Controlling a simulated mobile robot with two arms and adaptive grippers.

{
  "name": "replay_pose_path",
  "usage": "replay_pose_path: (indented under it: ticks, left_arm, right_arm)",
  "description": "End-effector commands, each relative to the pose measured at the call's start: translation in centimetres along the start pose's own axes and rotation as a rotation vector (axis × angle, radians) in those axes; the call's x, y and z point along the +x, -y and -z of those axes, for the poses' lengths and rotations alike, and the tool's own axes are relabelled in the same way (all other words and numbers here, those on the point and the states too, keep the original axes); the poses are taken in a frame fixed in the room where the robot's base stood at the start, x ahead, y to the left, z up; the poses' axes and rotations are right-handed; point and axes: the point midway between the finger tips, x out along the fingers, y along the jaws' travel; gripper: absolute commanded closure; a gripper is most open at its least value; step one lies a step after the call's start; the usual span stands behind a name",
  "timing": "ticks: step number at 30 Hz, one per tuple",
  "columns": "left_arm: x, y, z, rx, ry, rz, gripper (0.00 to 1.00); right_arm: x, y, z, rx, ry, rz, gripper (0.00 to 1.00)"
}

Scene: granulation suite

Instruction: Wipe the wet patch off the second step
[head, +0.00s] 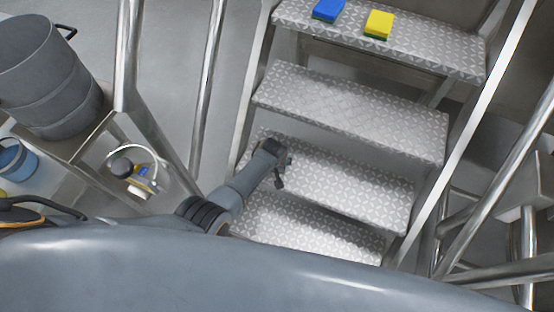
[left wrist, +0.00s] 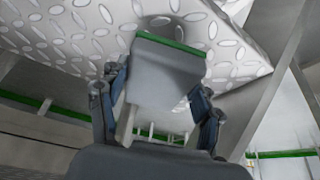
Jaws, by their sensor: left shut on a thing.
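My left gripper (head: 280,165) is over the left end of the second step from the bottom (head: 350,190), a patterned metal tread. In the left wrist view the gripper (left wrist: 157,90) is shut on a grey sponge (left wrist: 165,72) with a green edge. The sponge's green edge is close against the patterned tread (left wrist: 80,30); I cannot tell if they touch. A grey rounded mark (left wrist: 160,22) shows on the tread beside the sponge; I cannot tell whether it is the wet patch. The held sponge is hidden in the head view. My right gripper is not in view.
A blue sponge (head: 328,10) and a yellow sponge (head: 379,24) lie on the highest visible step (head: 440,50). Metal rails flank the steps. A grey drum (head: 45,75), a blue bucket (head: 17,160) and a small bottle (head: 140,185) stand at left.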

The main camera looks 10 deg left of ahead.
Motion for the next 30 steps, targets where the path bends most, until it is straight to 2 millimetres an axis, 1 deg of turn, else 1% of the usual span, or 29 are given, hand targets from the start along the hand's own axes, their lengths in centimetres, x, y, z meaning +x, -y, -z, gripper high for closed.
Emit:
replay_pose_path:
  ticks: [15,18,27,30]
  left_arm:
    - [-4.8,0.0,2.0,-0.001,0.000,0.000,0.85]
    - [-5.5,0.1,2.3,-0.001,0.000,0.001,0.85]
    - [-5.4,0.1,2.2,0.000,0.000,0.001,0.85]
    - [-5.7,0.0,2.4,0.000,0.000,0.001,0.85]
  right_arm:
    - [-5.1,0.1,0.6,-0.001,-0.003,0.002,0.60]
    - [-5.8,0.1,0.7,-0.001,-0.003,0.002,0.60]
    - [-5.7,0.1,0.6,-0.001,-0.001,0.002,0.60]
    - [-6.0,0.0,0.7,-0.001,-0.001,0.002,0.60]
